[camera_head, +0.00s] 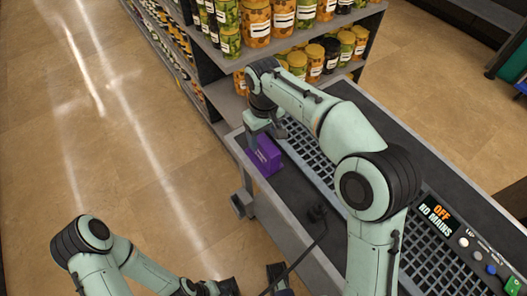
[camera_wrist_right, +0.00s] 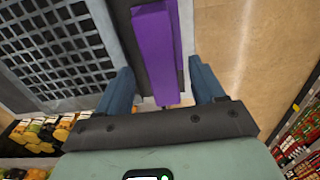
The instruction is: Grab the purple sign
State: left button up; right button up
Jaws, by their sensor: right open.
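The purple sign (camera_head: 263,155) is a small purple block at the left edge of the grey cart's top. In the right wrist view the purple sign (camera_wrist_right: 157,52) is a long purple bar with its near end between my fingers. My right gripper (camera_head: 264,133) is just above and behind the sign, partly covering it. In the wrist view my right gripper (camera_wrist_right: 162,80) is open, with a gap on both sides of the sign. My left arm shows at the lower left of the head view; its gripper is at the bottom edge, mostly cut off.
Shelves of jars (camera_head: 257,22) stand close behind the cart's far end. The tiled floor (camera_head: 130,150) to the left is clear.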

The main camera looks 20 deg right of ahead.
aim_at(266, 158)
jog(key=shift+f+b, duration=0.55)
jog(key=shift+f, duration=2.15)
jog(key=c, duration=1.1)
